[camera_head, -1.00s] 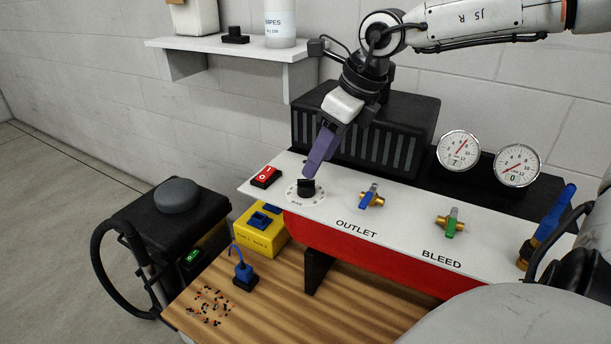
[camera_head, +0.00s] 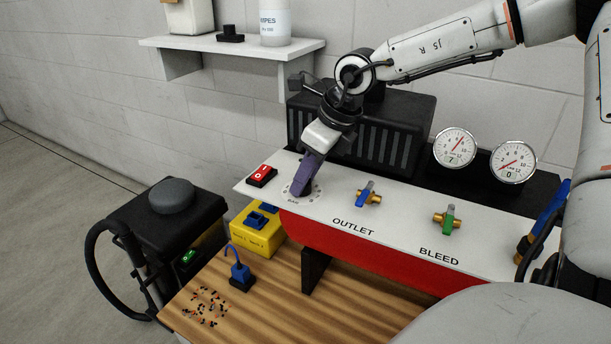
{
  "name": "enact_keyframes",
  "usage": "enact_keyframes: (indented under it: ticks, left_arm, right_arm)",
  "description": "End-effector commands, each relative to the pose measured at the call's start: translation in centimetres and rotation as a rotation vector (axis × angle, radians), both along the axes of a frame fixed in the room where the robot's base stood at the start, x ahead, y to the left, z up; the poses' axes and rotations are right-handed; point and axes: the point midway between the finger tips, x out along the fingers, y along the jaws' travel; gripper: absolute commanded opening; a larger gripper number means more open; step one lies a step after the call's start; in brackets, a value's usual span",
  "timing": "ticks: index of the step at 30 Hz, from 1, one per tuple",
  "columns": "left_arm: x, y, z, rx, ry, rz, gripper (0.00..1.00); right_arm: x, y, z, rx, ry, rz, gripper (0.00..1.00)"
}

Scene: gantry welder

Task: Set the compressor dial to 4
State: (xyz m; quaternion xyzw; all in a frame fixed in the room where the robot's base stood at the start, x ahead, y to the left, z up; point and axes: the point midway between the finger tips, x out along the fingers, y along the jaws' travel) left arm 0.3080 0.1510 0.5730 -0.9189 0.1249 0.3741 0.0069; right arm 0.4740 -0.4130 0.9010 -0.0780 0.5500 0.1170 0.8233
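The compressor dial (camera_head: 290,191) is a small black knob on a white numbered scale plate at the left end of the white panel (camera_head: 400,222). My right gripper (camera_head: 300,189) reaches down from above, and its purple fingers are over the knob and cover most of it. I cannot tell whether the fingers touch or grip the knob, and the pointer and its setting are hidden. My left gripper is not in view.
A red rocker switch (camera_head: 262,176) sits left of the dial. The blue OUTLET valve (camera_head: 368,194) and green BLEED valve (camera_head: 446,219) are to the right. Two gauges (camera_head: 455,147) stand behind. A yellow box (camera_head: 258,232) is below the panel.

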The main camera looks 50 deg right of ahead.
Motion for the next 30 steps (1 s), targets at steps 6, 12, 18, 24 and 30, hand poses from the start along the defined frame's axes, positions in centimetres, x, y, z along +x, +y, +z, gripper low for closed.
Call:
enact_keyframes:
  ticks: [6,12,18,24,30]
  left_arm:
    - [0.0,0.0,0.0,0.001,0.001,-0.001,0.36]
    - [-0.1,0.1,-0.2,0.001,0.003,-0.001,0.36]
    - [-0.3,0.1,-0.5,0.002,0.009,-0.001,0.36]
    - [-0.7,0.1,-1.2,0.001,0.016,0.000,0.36]
    - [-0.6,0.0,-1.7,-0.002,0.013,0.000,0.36]
  right_arm:
    - [0.0,0.0,0.0,0.001,-0.001,0.009,0.06]
    - [0.1,-0.1,0.0,0.003,-0.001,0.066,0.06]
    - [0.1,-0.2,-0.1,0.004,-0.002,0.197,0.06]
    - [0.2,-0.3,-0.2,0.003,0.000,0.380,0.06]
    - [0.3,-0.4,-0.3,0.002,0.000,0.569,0.06]
